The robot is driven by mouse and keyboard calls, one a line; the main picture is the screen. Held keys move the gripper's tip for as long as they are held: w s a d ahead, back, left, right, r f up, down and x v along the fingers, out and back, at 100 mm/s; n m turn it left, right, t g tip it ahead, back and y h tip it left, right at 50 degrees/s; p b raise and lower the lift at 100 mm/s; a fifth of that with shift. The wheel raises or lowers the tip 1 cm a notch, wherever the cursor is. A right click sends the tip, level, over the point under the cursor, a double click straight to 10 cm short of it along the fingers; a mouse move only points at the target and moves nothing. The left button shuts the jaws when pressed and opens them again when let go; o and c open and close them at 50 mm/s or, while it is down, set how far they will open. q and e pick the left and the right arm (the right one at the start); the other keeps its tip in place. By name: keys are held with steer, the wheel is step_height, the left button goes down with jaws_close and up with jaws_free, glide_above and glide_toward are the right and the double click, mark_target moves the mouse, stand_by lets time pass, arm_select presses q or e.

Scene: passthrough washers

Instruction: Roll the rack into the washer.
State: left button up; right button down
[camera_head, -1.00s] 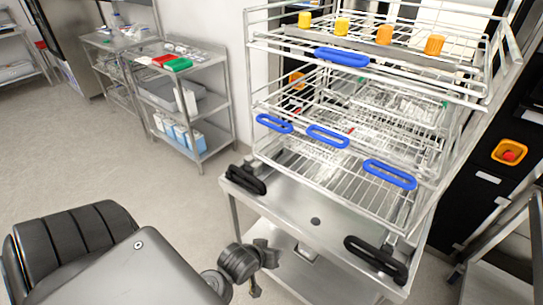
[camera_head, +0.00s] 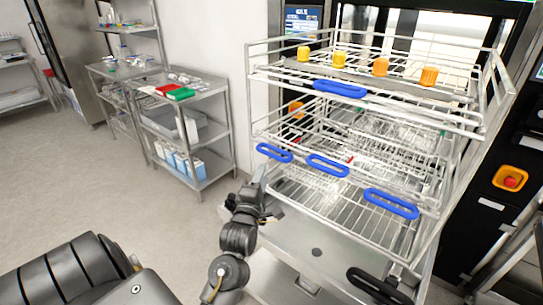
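The wire rack (camera_head: 440,185) stands on a steel trolley (camera_head: 300,235) in front of me. The right black handle (camera_head: 380,288) is free. My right gripper is not in view.
A steel shelf cart (camera_head: 190,130) with red and green boxes stands left of the trolley. A yellow-framed red button (camera_head: 510,178) is on the black panel at right, above a metal frame (camera_head: 500,265). The floor (camera_head: 90,190) at left is clear.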

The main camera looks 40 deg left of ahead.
mark_target(271, 155)
arm_select(q)
steer(key=shift+p+x, duration=1.25)
steer(key=shift+x, duration=3.85)
steer(key=shift+c, duration=0.3)
jaws_close()
